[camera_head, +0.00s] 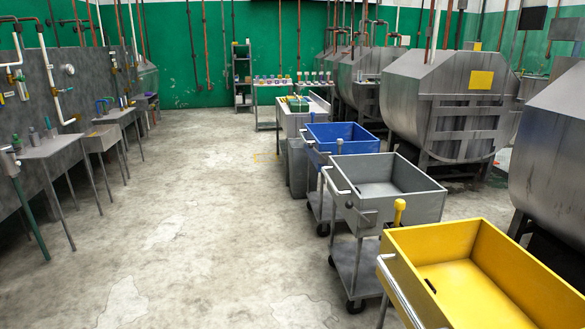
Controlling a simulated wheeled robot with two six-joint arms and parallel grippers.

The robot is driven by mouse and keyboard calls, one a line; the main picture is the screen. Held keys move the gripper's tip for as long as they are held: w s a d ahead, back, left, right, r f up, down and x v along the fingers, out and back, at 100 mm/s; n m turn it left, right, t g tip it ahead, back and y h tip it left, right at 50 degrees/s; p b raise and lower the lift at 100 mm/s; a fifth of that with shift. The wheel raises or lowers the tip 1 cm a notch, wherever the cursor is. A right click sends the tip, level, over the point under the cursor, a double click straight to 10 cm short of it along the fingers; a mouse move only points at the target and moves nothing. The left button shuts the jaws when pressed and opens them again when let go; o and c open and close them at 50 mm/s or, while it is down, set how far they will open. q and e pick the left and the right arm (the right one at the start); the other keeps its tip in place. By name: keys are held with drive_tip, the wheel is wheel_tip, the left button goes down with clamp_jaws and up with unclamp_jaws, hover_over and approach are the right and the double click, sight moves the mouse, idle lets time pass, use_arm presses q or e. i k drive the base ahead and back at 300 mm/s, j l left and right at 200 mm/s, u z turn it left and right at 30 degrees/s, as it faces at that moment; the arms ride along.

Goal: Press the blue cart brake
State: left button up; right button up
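The blue cart (318,146) stands right of centre, behind a grey cart. Its blue tub is open and looks empty. A pale push handle runs along the cart's left side. The grey cart hides part of its lower frame. Neither of my grippers is in view.
Large steel drums (450,105) line the right. Sinks (100,138) line the left wall. The concrete floor (200,220) between is clear.

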sight(310, 145)
drive_tip(key=i+j+z, duration=0.25)
drive_tip(key=i+j, duration=0.45)
drive_tip(key=i, duration=0.8)
drive_tip(key=i+j+z, duration=0.25)
drive_tip(key=i+j, duration=0.75)
drive_tip(key=i, duration=0.4)
drive_tip(key=i+j+z, duration=0.25)
drive_tip(key=i+j, duration=0.95)
drive_tip(key=i, duration=0.1)
